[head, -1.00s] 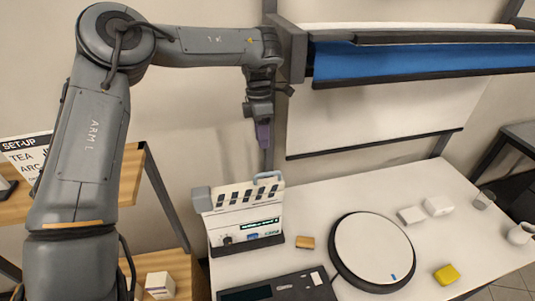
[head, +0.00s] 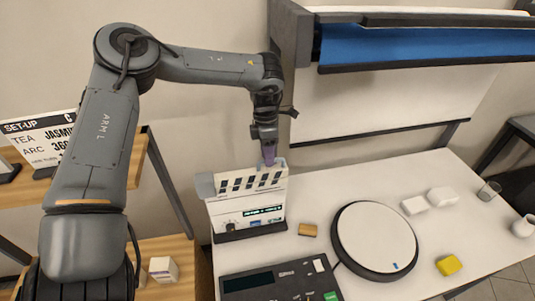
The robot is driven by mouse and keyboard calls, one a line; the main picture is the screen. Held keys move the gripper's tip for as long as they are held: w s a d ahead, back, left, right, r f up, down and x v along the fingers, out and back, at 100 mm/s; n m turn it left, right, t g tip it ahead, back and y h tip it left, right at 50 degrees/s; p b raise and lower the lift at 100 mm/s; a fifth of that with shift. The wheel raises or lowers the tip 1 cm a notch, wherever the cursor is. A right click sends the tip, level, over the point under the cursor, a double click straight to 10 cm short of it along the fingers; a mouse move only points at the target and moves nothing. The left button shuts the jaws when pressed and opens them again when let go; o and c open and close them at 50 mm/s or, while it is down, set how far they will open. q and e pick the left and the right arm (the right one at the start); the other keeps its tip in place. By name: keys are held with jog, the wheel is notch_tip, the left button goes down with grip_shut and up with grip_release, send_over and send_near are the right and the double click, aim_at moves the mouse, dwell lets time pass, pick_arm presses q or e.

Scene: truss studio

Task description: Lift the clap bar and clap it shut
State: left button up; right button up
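The clapperboard (head: 225,212) stands upright at the back left of the white table, on a dark base, with a small lit display on its front. Its clap bar (head: 235,185) with black slanted stripes lies along the top. A light blue handle (head: 276,163) sits at the bar's right end, now mostly hidden. My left gripper (head: 268,160) points down at this handle, its purple fingers at or just over it. Whether the fingers are closed on it is too small to tell. My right gripper is not in view.
A round turntable (head: 375,237) and a black control box (head: 280,283) are in front on the table. A wooden block (head: 308,229), yellow block (head: 449,265), white pieces (head: 415,205) and glass (head: 489,190) lie around. A wooden shelf with a sign (head: 40,140) stands left.

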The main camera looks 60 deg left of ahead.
pick_arm(q)
grip_shut()
dwell(0.3)
